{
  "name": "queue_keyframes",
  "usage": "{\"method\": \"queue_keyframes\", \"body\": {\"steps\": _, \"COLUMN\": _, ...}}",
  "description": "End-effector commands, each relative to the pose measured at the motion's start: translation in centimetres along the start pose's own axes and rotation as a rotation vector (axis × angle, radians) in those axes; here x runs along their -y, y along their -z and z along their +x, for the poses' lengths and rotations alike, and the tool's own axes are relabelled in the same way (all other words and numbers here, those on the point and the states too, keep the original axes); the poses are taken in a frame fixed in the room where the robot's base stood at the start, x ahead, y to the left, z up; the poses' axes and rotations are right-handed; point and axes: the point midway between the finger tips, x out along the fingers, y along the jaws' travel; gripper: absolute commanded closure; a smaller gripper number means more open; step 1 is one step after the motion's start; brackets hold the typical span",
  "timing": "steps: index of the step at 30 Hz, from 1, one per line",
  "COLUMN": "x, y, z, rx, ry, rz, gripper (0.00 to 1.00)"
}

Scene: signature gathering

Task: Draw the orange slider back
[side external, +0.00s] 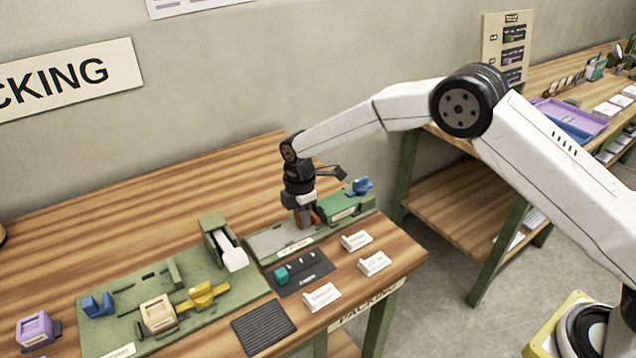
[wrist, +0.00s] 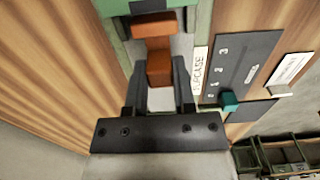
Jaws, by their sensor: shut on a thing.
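The orange slider (wrist: 157,50) sits in a light channel between green walls, in the top middle of the wrist view. My gripper (wrist: 159,90) has its two dark fingers on either side of the slider's near end, shut on it. In the side external view, my gripper (side external: 305,222) points down at the green slide fixture (side external: 285,246), and only a bit of the orange slider (side external: 316,217) shows beside the fingers.
A dark panel with a teal knob (side external: 282,275) and white label blocks (side external: 322,297) stand in front of the fixture. A blue knob (side external: 360,187) is at its right end. A green board with a yellow handle (side external: 203,294) lies to the left. The table's back left is clear.

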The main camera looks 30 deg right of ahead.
Motion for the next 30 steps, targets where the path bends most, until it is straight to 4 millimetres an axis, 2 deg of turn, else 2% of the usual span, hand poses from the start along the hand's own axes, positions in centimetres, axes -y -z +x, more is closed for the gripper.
{"method": "queue_keyframes", "body": {"steps": 6, "x": 0.0, "y": 4.9, "z": 0.0, "rx": -0.001, "ry": -0.003, "rz": -0.007, "gripper": 1.0}}
{"method": "queue_keyframes", "body": {"steps": 15, "x": -0.1, "y": 10.0, "z": -0.1, "rx": -0.003, "ry": -0.005, "rz": -0.004, "gripper": 1.0}}
{"method": "queue_keyframes", "body": {"steps": 19, "x": -0.1, "y": 10.8, "z": -0.1, "rx": -0.003, "ry": -0.004, "rz": -0.002, "gripper": 1.0}}
{"method": "queue_keyframes", "body": {"steps": 28, "x": 0.0, "y": 11.2, "z": -0.1, "rx": -0.007, "ry": -0.006, "rz": -0.002, "gripper": 1.0}}
{"method": "queue_keyframes", "body": {"steps": 29, "x": 0.0, "y": 11.2, "z": -0.1, "rx": -0.007, "ry": -0.007, "rz": -0.002, "gripper": 0.65}}
{"method": "queue_keyframes", "body": {"steps": 30, "x": 0.0, "y": 11.2, "z": -0.1, "rx": -0.008, "ry": -0.007, "rz": -0.002, "gripper": 0.52}}
